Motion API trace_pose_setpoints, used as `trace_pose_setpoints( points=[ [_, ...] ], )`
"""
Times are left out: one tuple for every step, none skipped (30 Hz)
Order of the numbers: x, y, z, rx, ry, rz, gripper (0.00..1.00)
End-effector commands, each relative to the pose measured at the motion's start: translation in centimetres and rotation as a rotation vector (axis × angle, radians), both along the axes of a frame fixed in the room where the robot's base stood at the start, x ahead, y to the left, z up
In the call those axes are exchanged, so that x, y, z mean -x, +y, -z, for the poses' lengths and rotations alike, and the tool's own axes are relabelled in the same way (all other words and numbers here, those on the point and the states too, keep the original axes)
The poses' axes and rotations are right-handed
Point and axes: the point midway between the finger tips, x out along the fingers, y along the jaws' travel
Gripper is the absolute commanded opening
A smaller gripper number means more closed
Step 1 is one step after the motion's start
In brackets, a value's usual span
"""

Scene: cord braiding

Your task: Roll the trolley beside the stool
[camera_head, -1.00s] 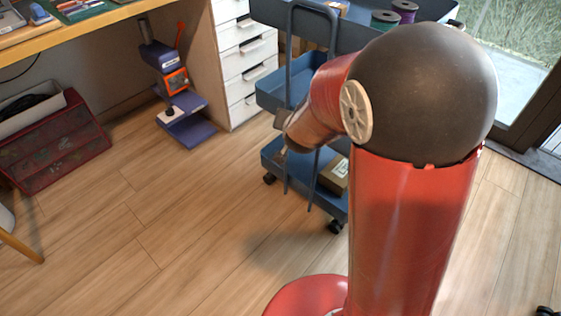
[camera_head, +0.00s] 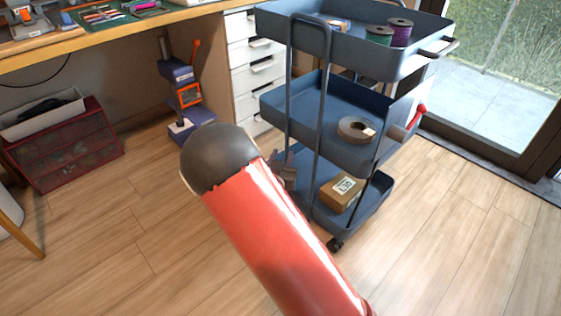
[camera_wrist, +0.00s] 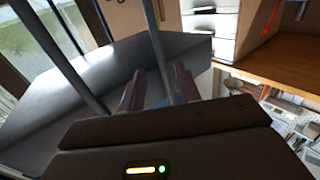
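The blue-grey three-tier trolley (camera_head: 330,146) stands upright on the wooden floor, right of centre in the head view. Its tall tubular handle frame (camera_head: 288,75) faces left. My gripper (camera_head: 285,170) is partly hidden behind my arm, at the handle frame's lower part. In the wrist view my gripper's (camera_wrist: 160,88) two fingers are apart, with a trolley post (camera_wrist: 154,42) running down between them; gaps show beside it, and no firm grip is visible. A white seat-like piece with a wooden leg (camera_head: 22,236), possibly the stool, is cut off at the left edge.
The trolley carries spools (camera_head: 399,32), a tape roll (camera_head: 356,129) and a cardboard box (camera_head: 341,192). A workbench (camera_head: 110,35) with white drawers (camera_head: 257,72) stands behind, left of it. Floor at front left is clear.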

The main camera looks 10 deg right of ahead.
Motion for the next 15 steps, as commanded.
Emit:
trace_pose_setpoints(
  points=[
    [0.0,0.0,0.0,0.004,-0.004,0.000,0.33],
    [0.0,0.0,0.0,0.004,-0.005,0.000,0.33],
    [0.0,0.0,0.0,0.004,-0.006,0.000,0.33],
    [0.0,0.0,-0.1,0.004,-0.005,0.000,0.33],
    [0.0,0.0,0.0,0.004,-0.005,0.000,0.33],
    [0.0,0.0,-0.1,0.003,-0.004,0.000,0.33],
    [0.0,0.0,0.0,0.003,-0.004,0.000,0.33],
    [0.0,0.0,0.0,0.003,-0.004,0.000,0.33],
    [0.0,0.0,0.0,0.003,-0.004,0.000,0.33],
    [-0.1,0.0,0.0,0.003,-0.004,0.000,0.33],
    [-0.2,-0.1,0.0,0.002,-0.003,0.000,0.33],
    [-0.3,-0.1,0.0,0.002,-0.003,0.001,0.33],
    [-0.6,-0.2,0.0,0.002,-0.003,0.001,0.33],
    [-0.8,-0.3,0.0,0.002,-0.003,0.001,0.33],
    [-1.3,-0.5,0.0,0.003,-0.004,0.001,0.33]
  ],
)
